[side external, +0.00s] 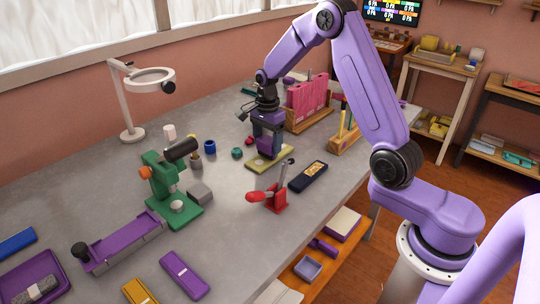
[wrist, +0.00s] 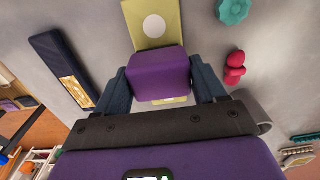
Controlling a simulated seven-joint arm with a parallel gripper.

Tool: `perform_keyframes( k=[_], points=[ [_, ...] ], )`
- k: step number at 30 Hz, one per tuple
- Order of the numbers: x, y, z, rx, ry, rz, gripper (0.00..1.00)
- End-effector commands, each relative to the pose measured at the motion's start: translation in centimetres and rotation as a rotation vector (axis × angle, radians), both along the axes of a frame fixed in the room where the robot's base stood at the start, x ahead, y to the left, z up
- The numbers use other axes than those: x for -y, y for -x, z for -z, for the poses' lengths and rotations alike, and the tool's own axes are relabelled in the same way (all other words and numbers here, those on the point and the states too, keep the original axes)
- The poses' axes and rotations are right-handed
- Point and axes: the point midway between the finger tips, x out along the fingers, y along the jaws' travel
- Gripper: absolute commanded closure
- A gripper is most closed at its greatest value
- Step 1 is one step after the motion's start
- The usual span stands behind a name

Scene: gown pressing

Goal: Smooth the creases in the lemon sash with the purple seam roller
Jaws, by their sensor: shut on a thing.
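My gripper (wrist: 160,82) is shut on a purple block-like thing, which I take to be the purple seam roller (wrist: 160,72). No separate roller wheel shows on it. Below it lies a flat lemon strip, the lemon sash (wrist: 135,18), with a pale round spot; it also shows in the side external view (side external: 256,165) on the grey table. In that view my gripper (side external: 267,150) points down over the strip. The held roller hides the strip's middle, and I cannot tell whether the two touch. Creases are too small to make out.
A dark blue case (side external: 308,176) and a red clamp-like tool (side external: 272,198) stand close on the near side. A green press-like machine (side external: 170,190) is to the left. A wooden rack with pink panels (side external: 308,100) stands behind. A teal knob-like thing (wrist: 234,10) and a red one (wrist: 235,68) lie near.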

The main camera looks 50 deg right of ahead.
Motion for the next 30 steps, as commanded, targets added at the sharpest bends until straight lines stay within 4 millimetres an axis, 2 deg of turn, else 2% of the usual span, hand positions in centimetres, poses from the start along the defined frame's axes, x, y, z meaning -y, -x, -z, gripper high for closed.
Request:
perform_keyframes(
  k=[9,30],
  points=[
    [2.4,0.0,0.0,0.000,0.000,0.002,0.64],
    [2.4,0.0,0.0,0.001,0.000,0.000,0.64]
  ],
)
